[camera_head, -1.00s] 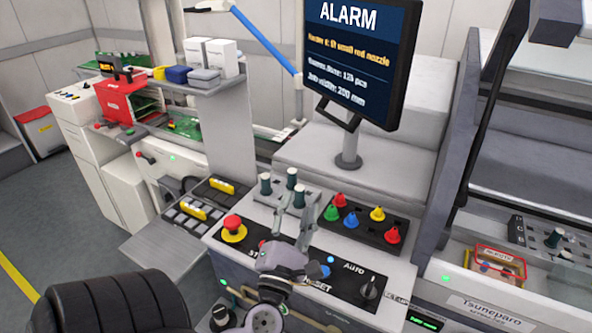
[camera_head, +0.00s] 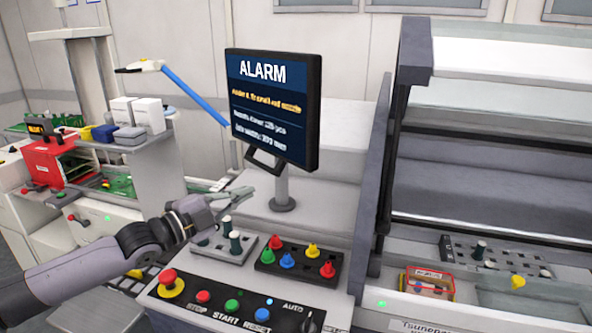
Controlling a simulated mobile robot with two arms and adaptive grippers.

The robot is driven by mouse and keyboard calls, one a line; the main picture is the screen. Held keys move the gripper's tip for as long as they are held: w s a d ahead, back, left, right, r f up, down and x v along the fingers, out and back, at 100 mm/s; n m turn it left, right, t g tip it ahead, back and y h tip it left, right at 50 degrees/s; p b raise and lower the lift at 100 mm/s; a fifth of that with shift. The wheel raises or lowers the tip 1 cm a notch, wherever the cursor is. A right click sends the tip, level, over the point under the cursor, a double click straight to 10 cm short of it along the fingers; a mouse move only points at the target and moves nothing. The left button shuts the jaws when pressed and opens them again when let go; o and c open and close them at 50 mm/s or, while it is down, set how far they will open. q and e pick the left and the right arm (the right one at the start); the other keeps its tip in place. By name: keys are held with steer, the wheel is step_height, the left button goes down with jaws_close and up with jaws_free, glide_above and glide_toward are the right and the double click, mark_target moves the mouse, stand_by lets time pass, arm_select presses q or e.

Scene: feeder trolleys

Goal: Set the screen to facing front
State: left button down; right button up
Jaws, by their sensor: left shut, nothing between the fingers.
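The screen (camera_head: 268,105) is a dark flat panel showing ALARM in white. It stands on a grey post (camera_head: 281,188) behind the console. Its face is turned somewhat to the left; its right edge looks nearer to me and its dark right side shows. A dark bar handle (camera_head: 262,163) sticks out under its lower edge. My left gripper (camera_head: 240,187) reaches in from the left, shut and empty. My right gripper is out of view.
The console (camera_head: 170,306) has a red emergency button (camera_head: 171,282), lit push buttons and a mode knob. A black tray (camera_head: 300,262) of coloured nozzles and a grey holder (camera_head: 212,247) with dark-green-topped pegs lie below my gripper. A dark frame post (camera_head: 390,150) stands to the right.

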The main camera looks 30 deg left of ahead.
arm_select(q)
steer(key=w+d+r+m, duration=0.1)
steer(key=w+r+m, duration=0.1)
steer(key=m, duration=0.2)
steer(key=b, duration=0.5)
glide_toward(305, 164)
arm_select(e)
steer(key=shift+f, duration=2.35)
arm_select(q)
steer(key=shift+g, duration=0.3)
steer(key=p+x, duration=0.1)
steer(key=x, duration=0.1)
steer(key=p+x, duration=0.2)
steer(key=r+p+x, duration=0.1)
steer(key=p+x, duration=0.1)
steer(key=shift+w+a, duration=0.1)
steer(key=shift+a, duration=0.05)
steer(key=shift+w+f+p, duration=0.15)
steer(key=shift+w+p, duration=0.25)
steer(key=shift+w, duration=0.15)
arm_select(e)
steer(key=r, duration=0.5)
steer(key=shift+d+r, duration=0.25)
